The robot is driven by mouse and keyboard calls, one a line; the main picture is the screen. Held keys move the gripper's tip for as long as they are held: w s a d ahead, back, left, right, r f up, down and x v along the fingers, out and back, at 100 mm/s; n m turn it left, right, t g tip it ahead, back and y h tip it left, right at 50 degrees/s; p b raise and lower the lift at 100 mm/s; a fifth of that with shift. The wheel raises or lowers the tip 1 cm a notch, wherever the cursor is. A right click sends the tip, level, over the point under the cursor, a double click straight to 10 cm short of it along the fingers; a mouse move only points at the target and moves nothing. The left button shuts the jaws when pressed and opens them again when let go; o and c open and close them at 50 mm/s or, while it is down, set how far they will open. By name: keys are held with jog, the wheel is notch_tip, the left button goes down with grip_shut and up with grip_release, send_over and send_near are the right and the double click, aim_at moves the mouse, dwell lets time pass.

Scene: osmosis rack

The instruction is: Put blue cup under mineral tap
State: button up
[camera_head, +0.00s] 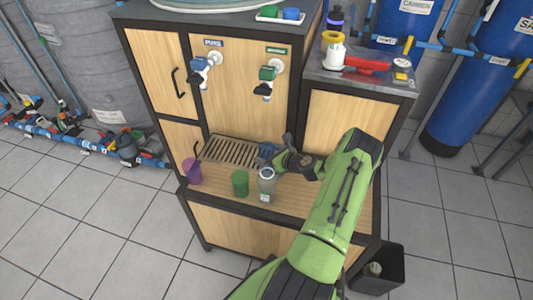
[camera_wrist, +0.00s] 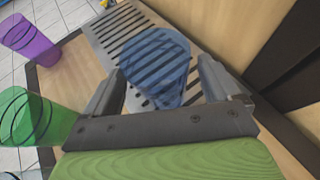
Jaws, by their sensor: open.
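The blue cup (camera_head: 266,150) stands at the right end of the slotted drip grate (camera_head: 232,153), below the right tap. In the wrist view the translucent blue cup (camera_wrist: 156,62) is upright between the fingers of my gripper (camera_wrist: 163,84). My gripper (camera_head: 277,150) is open around the cup; I cannot tell whether a finger touches it. The right tap (camera_head: 267,76) has a green body and a green label too small to read. The left tap (camera_head: 200,67) has a blue body and a blue label. The cup's base is partly hidden in the head view.
A purple cup (camera_head: 192,171), a green cup (camera_head: 240,183) and a clear bottle (camera_head: 266,184) stand along the front of the wooden shelf. A side counter (camera_head: 340,75) with small items is at the right. A dark bin (camera_head: 378,268) stands on the floor.

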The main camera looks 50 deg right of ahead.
jog(key=p+v, duration=0.2)
jog(key=v, duration=0.8)
jog(key=shift+s+r+p, duration=0.15)
jog(key=shift+s+p, duration=0.1)
jog(key=shift+p, duration=0.05)
